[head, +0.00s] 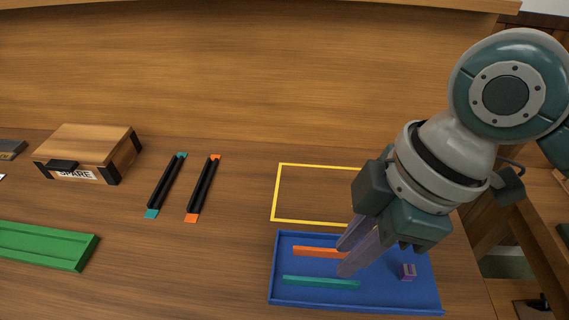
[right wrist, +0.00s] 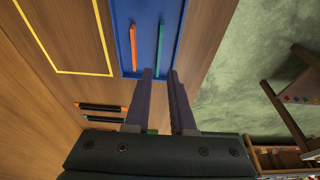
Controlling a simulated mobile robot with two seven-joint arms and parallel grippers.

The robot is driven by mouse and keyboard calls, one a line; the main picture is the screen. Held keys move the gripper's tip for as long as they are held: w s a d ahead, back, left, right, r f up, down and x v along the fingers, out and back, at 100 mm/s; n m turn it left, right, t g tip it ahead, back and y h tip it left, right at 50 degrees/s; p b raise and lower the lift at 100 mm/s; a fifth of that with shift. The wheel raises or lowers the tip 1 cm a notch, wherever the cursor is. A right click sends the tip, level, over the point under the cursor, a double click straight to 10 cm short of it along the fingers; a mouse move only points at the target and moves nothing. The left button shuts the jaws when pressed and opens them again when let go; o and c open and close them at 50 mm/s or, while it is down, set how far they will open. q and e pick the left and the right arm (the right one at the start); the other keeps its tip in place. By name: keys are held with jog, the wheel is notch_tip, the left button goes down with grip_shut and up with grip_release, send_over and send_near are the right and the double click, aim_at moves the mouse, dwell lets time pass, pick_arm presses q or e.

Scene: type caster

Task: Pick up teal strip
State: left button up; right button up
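The teal strip (head: 321,282) lies along the near left part of the blue tray (head: 405,307). An orange strip (head: 318,252) lies in the tray behind it, and a small purple block (head: 408,272) sits at the tray's right. My right gripper (head: 342,258) is over the tray, its fingers slanting down to the left near the strips. In the right wrist view its two fingers (right wrist: 160,75) are apart with nothing between the tips, and the teal strip (right wrist: 162,40) shows beyond them, beside the orange strip (right wrist: 133,48). My left gripper is not in view.
A yellow outline (head: 274,195) marks the table behind the tray. Two black channels (head: 167,184) (head: 204,187) with teal and orange ends lie left of it. A wooden SPARE box (head: 95,148) and a green piece (head: 45,245) are farther left. The table ends right of the tray.

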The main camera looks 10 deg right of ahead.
aim_at(321, 280)
jog(key=x, duration=0.3)
jog(key=shift+s+f, duration=0.15)
jog(key=b+x, duration=0.1)
jog(key=x, duration=0.4)
jog(key=shift+d+f, duration=0.1)
jog(key=shift+w, duration=0.2)
grip_shut()
dwell(0.9)
